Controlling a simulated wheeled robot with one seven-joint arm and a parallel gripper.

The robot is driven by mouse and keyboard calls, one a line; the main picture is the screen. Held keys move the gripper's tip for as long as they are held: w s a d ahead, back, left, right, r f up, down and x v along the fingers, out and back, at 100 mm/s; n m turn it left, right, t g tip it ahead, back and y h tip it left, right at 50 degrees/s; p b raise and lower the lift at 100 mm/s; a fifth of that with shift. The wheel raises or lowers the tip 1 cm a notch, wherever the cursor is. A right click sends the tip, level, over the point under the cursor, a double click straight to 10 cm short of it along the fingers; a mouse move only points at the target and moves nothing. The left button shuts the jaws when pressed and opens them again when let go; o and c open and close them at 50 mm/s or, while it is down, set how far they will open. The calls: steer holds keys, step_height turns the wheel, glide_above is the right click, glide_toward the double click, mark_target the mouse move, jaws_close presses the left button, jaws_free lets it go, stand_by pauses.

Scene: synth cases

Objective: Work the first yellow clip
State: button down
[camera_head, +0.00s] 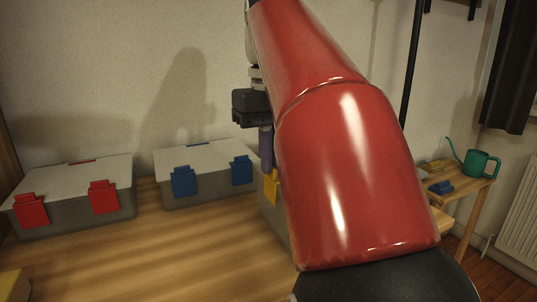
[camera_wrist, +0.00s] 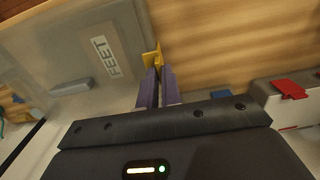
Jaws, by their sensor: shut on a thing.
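The yellow clip (camera_head: 271,187) is on the front of a grey case (camera_head: 271,222), which my red arm mostly hides in the head view. In the wrist view the clip (camera_wrist: 158,57) sits at the edge of the case's lid (camera_wrist: 60,45), which has a label reading "FEET". My gripper (camera_head: 267,168) points down at the clip with its purple fingers. In the wrist view the gripper (camera_wrist: 160,70) has its fingertips close together on the clip. Whether the clip is latched is hard to tell. The case's other clips are hidden or unclear.
A case with red clips (camera_head: 67,222) and a case with blue clips (camera_head: 208,197) stand to the left on the wooden table (camera_head: 150,265). A green watering can (camera_head: 476,163) stands on a side table at right.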

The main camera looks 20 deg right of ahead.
stand_by(0.3)
steer(key=c, duration=1.6)
jaws_free()
